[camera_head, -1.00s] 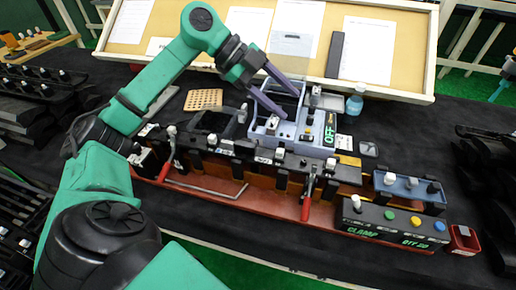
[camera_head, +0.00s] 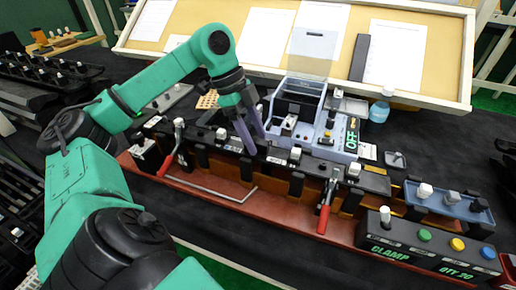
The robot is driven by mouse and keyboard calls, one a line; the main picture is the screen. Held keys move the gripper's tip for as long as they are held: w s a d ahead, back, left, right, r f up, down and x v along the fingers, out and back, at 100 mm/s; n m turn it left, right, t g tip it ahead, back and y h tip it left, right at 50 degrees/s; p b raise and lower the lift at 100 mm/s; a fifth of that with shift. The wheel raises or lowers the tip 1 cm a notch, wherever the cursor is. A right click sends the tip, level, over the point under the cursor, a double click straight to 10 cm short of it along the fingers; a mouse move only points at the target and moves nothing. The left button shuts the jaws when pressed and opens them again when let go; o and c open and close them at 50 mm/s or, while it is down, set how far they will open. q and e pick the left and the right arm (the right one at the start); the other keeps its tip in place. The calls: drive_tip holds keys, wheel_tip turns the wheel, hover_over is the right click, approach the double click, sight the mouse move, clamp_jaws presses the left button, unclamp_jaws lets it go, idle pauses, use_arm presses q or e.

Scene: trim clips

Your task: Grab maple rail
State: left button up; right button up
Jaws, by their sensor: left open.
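A long orange-brown wooden rail (camera_head: 270,181), which I take for the maple rail, lies in the fixture on a red base. A black strip and several black blocks cover much of it. My left gripper (camera_head: 257,144) is open, its two grey fingers pointing down at the back edge of the black strip, left of the white knob. Nothing shows between its fingers. I cannot tell whether the fingertips touch the strip. My right gripper is not in view.
A control box (camera_head: 425,243) with coloured buttons is at front right. A bent metal rod (camera_head: 215,193) lies along the front. A tilted board with papers is behind.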

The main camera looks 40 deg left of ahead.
use_arm(q)
drive_tip(key=shift+w+d+f, duration=0.1)
drive_tip(key=shift+f, duration=0.15)
clamp_jaws()
idle(1.3)
